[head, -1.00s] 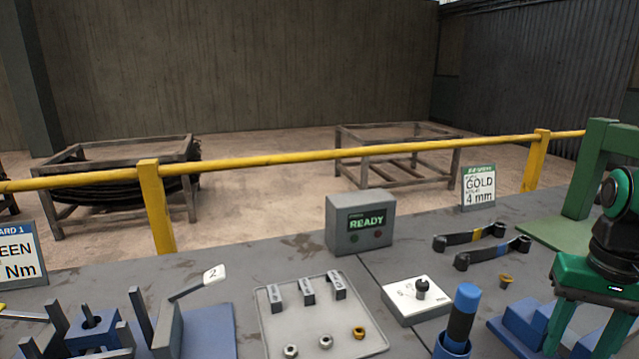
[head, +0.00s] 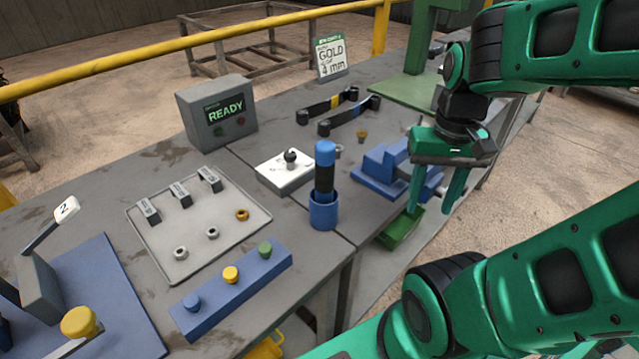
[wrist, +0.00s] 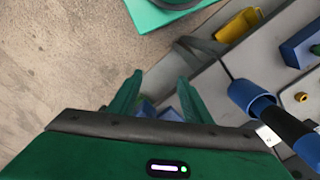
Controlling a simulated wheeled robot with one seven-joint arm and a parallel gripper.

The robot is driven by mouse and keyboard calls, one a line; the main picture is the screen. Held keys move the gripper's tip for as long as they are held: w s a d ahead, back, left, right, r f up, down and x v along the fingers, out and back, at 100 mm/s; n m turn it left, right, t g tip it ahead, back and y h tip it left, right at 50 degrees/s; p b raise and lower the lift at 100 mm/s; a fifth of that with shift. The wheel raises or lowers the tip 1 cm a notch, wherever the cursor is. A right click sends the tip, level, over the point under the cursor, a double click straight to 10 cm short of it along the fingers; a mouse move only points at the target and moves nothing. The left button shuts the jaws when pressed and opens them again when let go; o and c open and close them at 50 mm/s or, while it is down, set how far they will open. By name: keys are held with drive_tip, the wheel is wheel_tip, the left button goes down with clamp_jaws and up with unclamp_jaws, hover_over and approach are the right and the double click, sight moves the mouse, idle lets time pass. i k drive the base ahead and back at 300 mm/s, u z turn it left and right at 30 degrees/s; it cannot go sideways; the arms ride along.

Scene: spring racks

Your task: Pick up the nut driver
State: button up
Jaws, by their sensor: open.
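The nut driver (head: 324,180) has a blue cap and a black grip and stands upright in a round blue holder (head: 323,214) near the bench's front edge. Its lower end is hidden in the holder. In the wrist view the nut driver (wrist: 281,119) lies to the right of my fingers. My gripper (head: 435,198) is open and empty, pointing down, to the right of the nut driver and apart from it. Its two green fingers also show in the wrist view (wrist: 159,84).
Blue stepped blocks (head: 385,168) and a green bin (head: 401,230) stand by my gripper. A blue bar with coloured knobs (head: 232,290), a grey tray (head: 165,240) and a white block (head: 272,172) lie left of the holder. A READY box (head: 217,125) stands behind.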

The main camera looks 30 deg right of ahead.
sight(325, 150)
drive_tip(key=z, duration=1.75)
drive_tip(key=k, duration=1)
drive_tip(key=u, duration=0.6)
